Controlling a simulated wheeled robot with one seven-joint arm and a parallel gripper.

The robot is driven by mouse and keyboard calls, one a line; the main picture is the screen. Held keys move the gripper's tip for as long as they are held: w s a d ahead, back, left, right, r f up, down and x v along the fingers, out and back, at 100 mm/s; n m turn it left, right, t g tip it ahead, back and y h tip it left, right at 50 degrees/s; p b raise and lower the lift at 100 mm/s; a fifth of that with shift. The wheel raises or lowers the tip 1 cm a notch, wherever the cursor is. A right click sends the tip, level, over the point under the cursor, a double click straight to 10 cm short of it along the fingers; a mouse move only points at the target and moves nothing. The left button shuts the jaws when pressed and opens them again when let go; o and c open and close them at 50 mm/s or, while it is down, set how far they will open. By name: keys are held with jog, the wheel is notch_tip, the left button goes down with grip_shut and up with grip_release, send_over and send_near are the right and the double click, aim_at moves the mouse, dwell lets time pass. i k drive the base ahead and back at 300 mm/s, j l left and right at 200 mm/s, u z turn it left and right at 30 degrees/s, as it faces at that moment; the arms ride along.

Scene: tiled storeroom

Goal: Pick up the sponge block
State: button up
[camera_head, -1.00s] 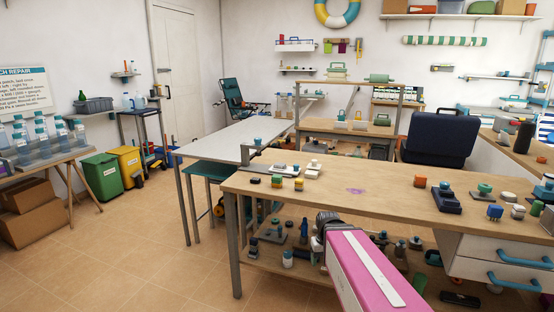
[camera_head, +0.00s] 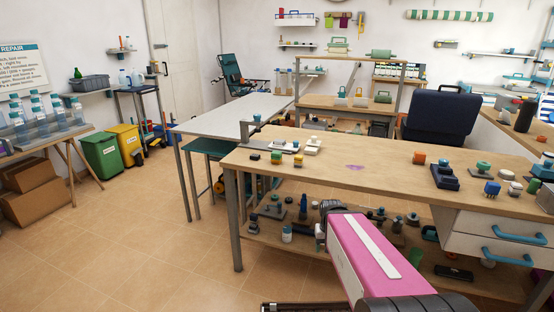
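On the left part of the wooden workbench (camera_head: 345,172) stand several small blocks. A yellow block with a darker top (camera_head: 298,160) and a green block with a yellowish lower part (camera_head: 276,157) stand close together there. An orange block (camera_head: 419,158) stands farther right. At this size I cannot tell for certain which is the sponge block. My pink arm link rises from the bottom of the picture in front of the bench. My gripper cannot be made out; only a dark strip shows at the bottom edge, and I cannot tell what part it is.
A white tabletop (camera_head: 235,115) stands behind the bench at left. The bench's lower shelf (camera_head: 262,244) is crowded with small items. Drawers with blue handles (camera_head: 490,236) are at the right. Green (camera_head: 103,155) and yellow (camera_head: 126,144) bins stand at left. The tiled floor at left is clear.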

aim_at(276, 157)
jog(key=i+j, duration=0.1)
jog(key=j, duration=0.75)
jog(key=i+j, duration=0.1)
jog(key=j, duration=0.75)
jog(key=z, duration=0.05)
